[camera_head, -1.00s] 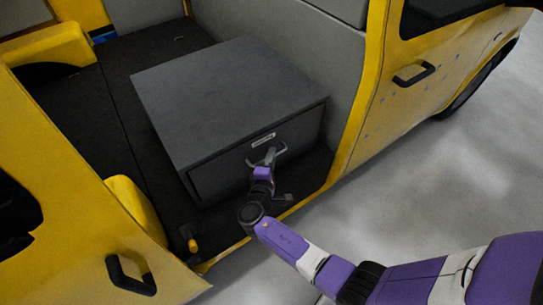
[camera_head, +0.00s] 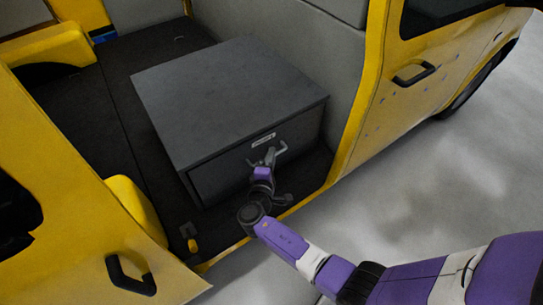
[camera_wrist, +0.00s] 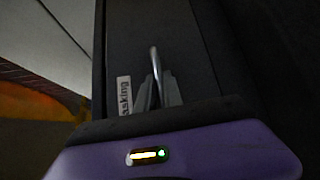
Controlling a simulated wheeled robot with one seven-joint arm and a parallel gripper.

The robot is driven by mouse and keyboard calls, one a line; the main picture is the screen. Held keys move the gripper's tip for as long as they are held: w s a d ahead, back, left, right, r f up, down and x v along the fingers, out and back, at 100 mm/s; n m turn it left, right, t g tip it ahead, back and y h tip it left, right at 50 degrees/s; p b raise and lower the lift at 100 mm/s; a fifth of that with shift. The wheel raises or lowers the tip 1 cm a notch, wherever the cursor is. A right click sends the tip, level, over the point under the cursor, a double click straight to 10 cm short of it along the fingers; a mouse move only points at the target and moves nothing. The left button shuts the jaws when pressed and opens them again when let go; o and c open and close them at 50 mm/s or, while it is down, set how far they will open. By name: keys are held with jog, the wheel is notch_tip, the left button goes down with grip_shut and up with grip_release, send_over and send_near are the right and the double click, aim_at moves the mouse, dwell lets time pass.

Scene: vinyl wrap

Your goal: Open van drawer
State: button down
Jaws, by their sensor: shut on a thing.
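The van drawer (camera_head: 225,172) is the dark grey front of a grey box (camera_head: 215,95) on the van's floor. It looks shut in its box. A light metal handle (camera_head: 281,148) sits on the front beside a small white label (camera_head: 263,139). My gripper (camera_head: 270,157) reaches the handle from the front and is shut on it. In the wrist view the gripper's fingers (camera_wrist: 157,92) close around the handle bar (camera_wrist: 154,60), and the label (camera_wrist: 124,96) reading "asking" is to their left. The fingers hide part of the handle.
The yellow van's open door (camera_head: 75,215) with a black handle stands at the left. The door frame (camera_head: 350,130) rises close to the right of the box. Open grey floor (camera_head: 440,190) lies in front.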

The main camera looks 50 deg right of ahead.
jog(key=s+a, duration=0.3)
jog(key=s, duration=1)
jog(key=s+a+p, duration=0.1)
jog(key=s+a, duration=0.3)
jog(key=s, duration=0.8)
jog(key=shift+s+a, duration=0.25)
jog(key=shift+s, duration=0.1)
jog(key=c, duration=1.8)
grip_release()
jog(key=shift+o, duration=0.2)
jog(key=b+v, duration=0.1)
jog(key=v, duration=0.6)
jog(key=shift+s+a, duration=0.25)
jog(key=shift+a, duration=0.1)
